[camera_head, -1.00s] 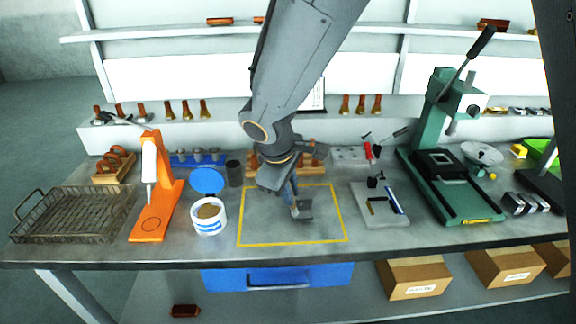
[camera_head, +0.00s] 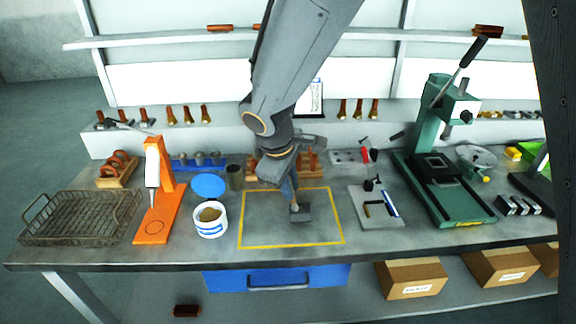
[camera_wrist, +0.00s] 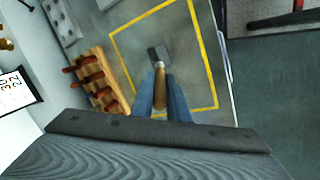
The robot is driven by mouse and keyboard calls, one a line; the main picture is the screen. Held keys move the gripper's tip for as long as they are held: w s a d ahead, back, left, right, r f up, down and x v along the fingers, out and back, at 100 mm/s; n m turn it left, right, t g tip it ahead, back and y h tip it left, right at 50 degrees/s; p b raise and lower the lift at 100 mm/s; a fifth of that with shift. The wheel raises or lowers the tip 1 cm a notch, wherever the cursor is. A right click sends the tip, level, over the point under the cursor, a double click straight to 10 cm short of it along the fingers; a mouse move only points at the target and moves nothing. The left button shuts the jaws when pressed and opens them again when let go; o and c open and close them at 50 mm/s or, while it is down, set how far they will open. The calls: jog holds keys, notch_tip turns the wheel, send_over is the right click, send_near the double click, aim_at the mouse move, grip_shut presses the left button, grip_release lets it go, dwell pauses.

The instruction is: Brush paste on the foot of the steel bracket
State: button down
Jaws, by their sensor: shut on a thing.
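The steel bracket (camera_head: 303,216) is a small dark grey piece inside the yellow outline on the bench; it also shows in the wrist view (camera_wrist: 153,53). My gripper (camera_wrist: 161,84) is shut on the wooden handle of a brush (camera_wrist: 160,98). The brush points down and its head lies over the bracket in both views; I cannot tell whether it touches. In the head view my arm hides most of the handle. An open white tub of tan paste (camera_head: 210,222) stands left of the yellow outline, its blue lid (camera_head: 208,187) behind it.
An orange stand (camera_head: 160,205) and a wire basket (camera_head: 82,218) are at the left. A wooden rack (camera_wrist: 98,82) stands behind the outline. A small fixture plate (camera_head: 372,215) and a green press (camera_head: 445,190) are at the right. The outlined area around the bracket is clear.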

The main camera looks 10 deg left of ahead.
jog(key=shift+r+p, duration=1.8)
jog(key=shift+r, duration=0.65)
